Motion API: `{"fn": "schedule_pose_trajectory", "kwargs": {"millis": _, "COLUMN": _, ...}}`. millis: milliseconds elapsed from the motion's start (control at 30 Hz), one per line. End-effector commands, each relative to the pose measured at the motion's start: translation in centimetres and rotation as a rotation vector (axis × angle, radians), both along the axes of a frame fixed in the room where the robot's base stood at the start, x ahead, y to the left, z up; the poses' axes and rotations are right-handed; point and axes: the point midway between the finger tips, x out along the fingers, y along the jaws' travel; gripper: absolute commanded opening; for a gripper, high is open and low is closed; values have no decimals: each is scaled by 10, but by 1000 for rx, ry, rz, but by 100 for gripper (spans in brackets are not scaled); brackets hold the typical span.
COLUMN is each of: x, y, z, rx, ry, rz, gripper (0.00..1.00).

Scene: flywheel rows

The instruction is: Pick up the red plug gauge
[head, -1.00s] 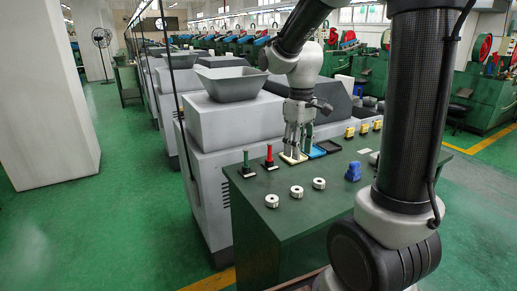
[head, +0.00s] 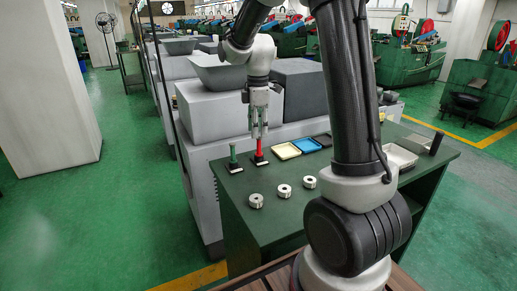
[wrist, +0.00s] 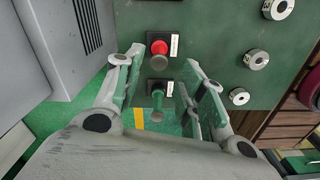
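The red plug gauge (head: 259,153) stands upright on a small dark base with a white label, on the green table (head: 240,205). No finger visibly presses on the gauge. The green plug gauge (head: 233,158) stands upright just to its left.
Three metal rings (head: 284,191) lie in front of the gauges. A cream tray (head: 283,152), a blue tray (head: 306,146) and a black tray (head: 323,140) lie to the right. A grey machine (head: 215,115) stands close behind the table. My arm hides part of the table's right side.

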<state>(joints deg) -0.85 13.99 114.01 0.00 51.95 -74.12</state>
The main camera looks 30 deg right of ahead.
Motion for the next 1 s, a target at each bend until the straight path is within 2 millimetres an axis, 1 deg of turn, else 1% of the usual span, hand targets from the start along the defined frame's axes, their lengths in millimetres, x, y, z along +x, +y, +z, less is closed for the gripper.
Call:
{"fn": "schedule_pose_trajectory", "kwargs": {"millis": 33, "x": -1, "y": 0, "z": -7, "rx": 0, "ry": 4, "rz": -1, "gripper": 40}}
{"fn": "schedule_pose_trajectory", "kwargs": {"millis": 333, "x": 1, "y": -5, "z": -51, "rx": 0, "ry": 4, "rz": -3, "gripper": 40}}
{"fn": "schedule_pose_trajectory", "kwargs": {"millis": 467, "x": 2, "y": -5, "z": -59, "rx": 0, "ry": 1, "rz": -3, "gripper": 40}}
{"fn": "schedule_pose_trajectory", "kwargs": {"millis": 667, "x": 2, "y": -5, "z": -59, "rx": 0, "ry": 1, "rz": -3, "gripper": 40}}
{"fn": "schedule_pose_trajectory", "kwargs": {"millis": 700, "x": 2, "y": -5, "z": -59, "rx": 0, "ry": 1, "rz": -3, "gripper": 32}}
{"fn": "schedule_pose_trajectory", "kwargs": {"millis": 867, "x": 2, "y": -5, "z": -59, "rx": 0, "ry": 1, "rz": -3, "gripper": 3}}
{"fn": "schedule_pose_trajectory", "kwargs": {"millis": 900, "x": 2, "y": -5, "z": -59, "rx": 0, "ry": 1, "rz": -3, "gripper": 0}}
{"fn": "schedule_pose_trajectory", "kwargs": {"millis": 1000, "x": 2, "y": -5, "z": -59, "rx": 0, "ry": 1, "rz": -3, "gripper": 0}}
